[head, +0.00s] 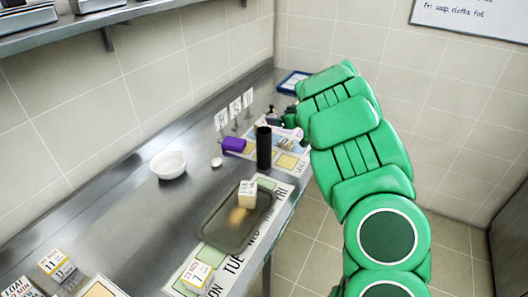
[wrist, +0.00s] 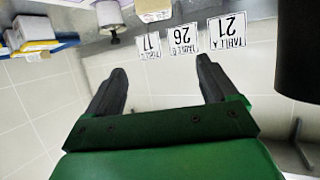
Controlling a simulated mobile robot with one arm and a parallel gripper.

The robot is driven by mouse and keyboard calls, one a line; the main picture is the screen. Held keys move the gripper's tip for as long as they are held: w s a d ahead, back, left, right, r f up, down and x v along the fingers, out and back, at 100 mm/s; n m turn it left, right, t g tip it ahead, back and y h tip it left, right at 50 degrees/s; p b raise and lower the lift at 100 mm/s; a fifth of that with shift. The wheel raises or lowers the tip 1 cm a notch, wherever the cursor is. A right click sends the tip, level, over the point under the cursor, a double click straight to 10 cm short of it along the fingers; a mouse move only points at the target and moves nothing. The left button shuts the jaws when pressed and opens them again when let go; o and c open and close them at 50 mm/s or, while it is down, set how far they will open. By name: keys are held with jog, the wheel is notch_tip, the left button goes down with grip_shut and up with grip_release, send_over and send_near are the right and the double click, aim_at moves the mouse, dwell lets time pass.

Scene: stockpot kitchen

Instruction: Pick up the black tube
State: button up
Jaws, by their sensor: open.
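The black tube (head: 263,147) stands upright on the steel counter in the head view, beside a purple object. A large dark shape at the upper right of the wrist view (wrist: 298,45) looks like the same tube, close to the camera and cut off by the frame. My gripper (wrist: 158,72) is open, with nothing between its two dark fingers. In the head view my gripper (head: 272,116) is just behind the tube, partly hidden by my green arm. It appears apart from the tube.
Number cards (head: 235,108) stand along the wall side. The purple object (head: 234,144) and a white bowl (head: 169,164) lie left of the tube. Bare counter lies around the bowl.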

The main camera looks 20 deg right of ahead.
notch_tip(320, 180, up, 5)
jog(key=s+f+t, duration=0.1)
jog(key=s+t, duration=0.1)
jog(key=s, duration=0.6)
jog(key=s+a+r+t+y, duration=0.1)
jog(key=s+a+t+y, duration=0.1)
jog(key=s+a, duration=0.35)
send_near(259, 131)
jog(key=shift+w, duration=1)
jog(key=shift+x, duration=1.15)
jog(key=shift+a+x, duration=0.25)
jog(key=shift+x, duration=2.35)
